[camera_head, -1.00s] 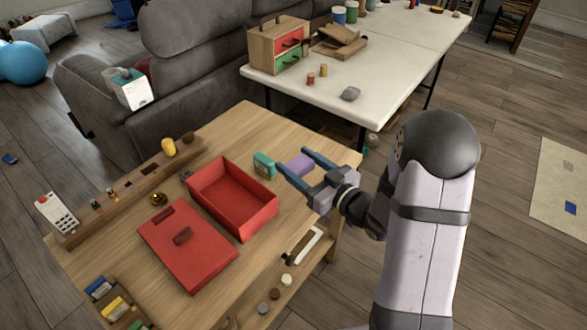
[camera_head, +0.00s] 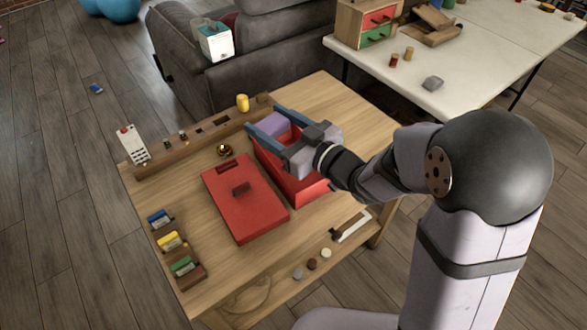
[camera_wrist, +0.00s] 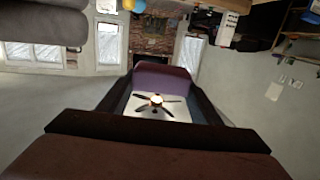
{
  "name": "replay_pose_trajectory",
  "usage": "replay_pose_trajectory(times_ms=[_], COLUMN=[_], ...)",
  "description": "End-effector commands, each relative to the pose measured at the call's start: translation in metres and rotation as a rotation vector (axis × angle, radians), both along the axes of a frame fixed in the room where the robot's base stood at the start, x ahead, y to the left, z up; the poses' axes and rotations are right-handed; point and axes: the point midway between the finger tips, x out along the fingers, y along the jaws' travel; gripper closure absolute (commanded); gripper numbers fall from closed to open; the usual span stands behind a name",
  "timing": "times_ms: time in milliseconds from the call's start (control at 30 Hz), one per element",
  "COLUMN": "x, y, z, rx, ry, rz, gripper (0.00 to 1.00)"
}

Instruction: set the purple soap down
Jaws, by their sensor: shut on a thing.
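My gripper (camera_head: 266,119) is shut on the purple soap (camera_head: 271,124), which sits between its two blue-grey fingers. In the wrist view the purple soap (camera_wrist: 165,80) shows between the dark fingers. In the head view they appear over the far end of the open red box (camera_head: 309,191). My gripper and wrist hide much of that box. The gap between the soap and the box or table cannot be judged.
The red lid (camera_head: 238,213) lies on the wooden table (camera_head: 353,113) beside the box. A wooden rail with a yellow cylinder (camera_head: 242,103) runs along the far left edge. Coloured blocks in a holder (camera_head: 172,241) stand front left. Bare tabletop shows at the back right.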

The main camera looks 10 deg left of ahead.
Motion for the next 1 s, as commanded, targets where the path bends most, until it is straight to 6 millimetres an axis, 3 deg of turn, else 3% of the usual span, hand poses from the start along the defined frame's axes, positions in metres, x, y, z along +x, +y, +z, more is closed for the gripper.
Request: replay_pose_trajectory(times_ms=[167,433,733,1000], x=[0.019,0.042,0.046,0.045], y=[-0.013,-0.037,-0.041,-0.041], z=[0.001,-0.015,-0.026,-0.063], rx=[0.0,-0.001,-0.001,-0.001], ry=[0.002,0.003,0.001,0.004], rz=[-0.1,-0.235,-0.255,-0.254], gripper=[0.65,0.65,0.65,0.65])
